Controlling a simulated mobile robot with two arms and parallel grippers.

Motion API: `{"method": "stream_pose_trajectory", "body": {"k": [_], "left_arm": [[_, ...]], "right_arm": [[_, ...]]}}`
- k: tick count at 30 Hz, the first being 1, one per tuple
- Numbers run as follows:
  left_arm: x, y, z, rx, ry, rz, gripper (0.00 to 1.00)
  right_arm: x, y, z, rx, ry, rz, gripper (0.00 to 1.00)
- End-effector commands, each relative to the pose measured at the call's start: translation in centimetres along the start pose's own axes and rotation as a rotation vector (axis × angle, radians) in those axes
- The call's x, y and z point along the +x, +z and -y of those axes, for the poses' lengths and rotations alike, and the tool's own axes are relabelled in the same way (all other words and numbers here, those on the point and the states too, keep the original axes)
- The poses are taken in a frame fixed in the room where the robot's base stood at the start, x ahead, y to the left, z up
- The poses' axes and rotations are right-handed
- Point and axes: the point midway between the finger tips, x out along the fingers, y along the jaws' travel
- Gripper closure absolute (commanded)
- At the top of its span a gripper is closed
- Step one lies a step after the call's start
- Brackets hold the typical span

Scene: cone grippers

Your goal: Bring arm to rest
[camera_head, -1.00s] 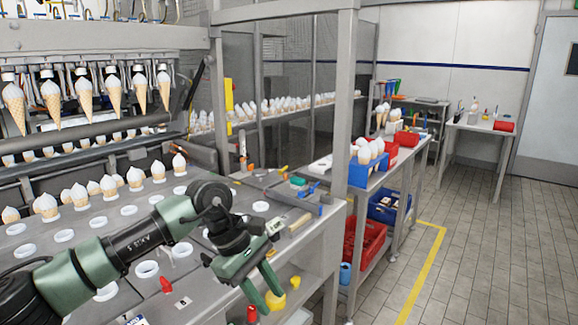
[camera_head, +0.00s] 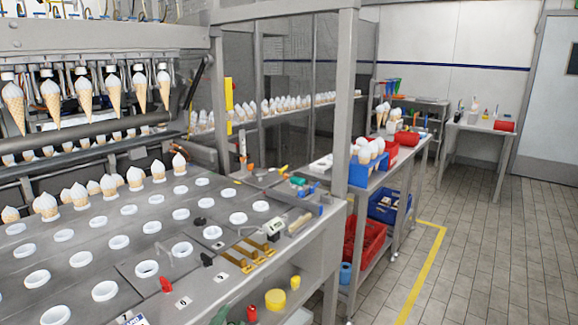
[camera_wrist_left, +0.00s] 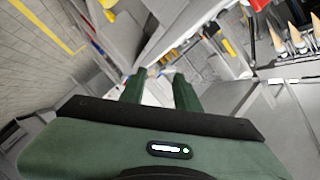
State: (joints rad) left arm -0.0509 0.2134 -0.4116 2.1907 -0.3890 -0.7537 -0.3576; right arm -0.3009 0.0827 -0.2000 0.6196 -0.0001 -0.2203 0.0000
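My left gripper (camera_wrist_left: 160,76) shows in the left wrist view as a green body with two dark green fingers. The fingers stand apart with a gap between them, and nothing is visibly held there. My right gripper is in neither current view.
The grey machine table (camera_head: 85,250) with white ring holders fills the left of the head view. Several cones (camera_head: 83,95) hang above its back. A metal post (camera_head: 347,130) stands at the middle. A blue bin (camera_head: 372,168) sits on the side bench. The tiled floor (camera_head: 490,240) at right is clear.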

Motion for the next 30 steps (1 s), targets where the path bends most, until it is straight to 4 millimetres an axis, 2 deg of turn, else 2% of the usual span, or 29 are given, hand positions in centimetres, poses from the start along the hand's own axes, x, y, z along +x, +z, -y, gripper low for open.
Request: {"method": "stream_pose_trajectory", "body": {"k": [1, 3, 6, 9, 15, 22, 24, 30], "left_arm": [[-1.7, 3.3, -1.9, -0.105, 0.066, 0.112, 0.68], [-4.3, 7.3, -4.2, -0.236, 0.147, 0.263, 0.68], [-8.3, 11.4, -7.2, -0.385, 0.241, 0.448, 0.68], [-12.0, 14.0, -9.4, -0.488, 0.310, 0.591, 0.68], [-18.3, 17.0, -12.5, -0.630, 0.407, 0.812, 0.68], [-24.9, 18.6, -14.7, -0.743, 0.489, 1.023, 0.68], [-23.7, 19.8, -16.1, -0.737, 0.491, 1.023, 0.68], [-21.8, 23.0, -20.1, -0.730, 0.504, 1.039, 0.68]], "right_arm": [[0.0, 0.0, 0.0, 0.000, 0.000, -0.001, 0.66], [0.0, -0.1, 0.0, 0.000, 0.000, -0.001, 0.66], [0.0, -0.1, 0.0, 0.000, 0.000, -0.002, 0.66], [0.0, -0.1, 0.0, 0.000, 0.000, -0.002, 0.66], [0.0, -0.1, 0.1, 0.001, -0.001, -0.002, 0.66], [0.0, -0.2, 0.3, 0.002, -0.004, -0.003, 0.66], [0.0, -0.3, 0.4, 0.002, -0.005, -0.004, 0.66], [0.0, -0.3, 0.4, 0.002, -0.005, -0.004, 0.66]]}}
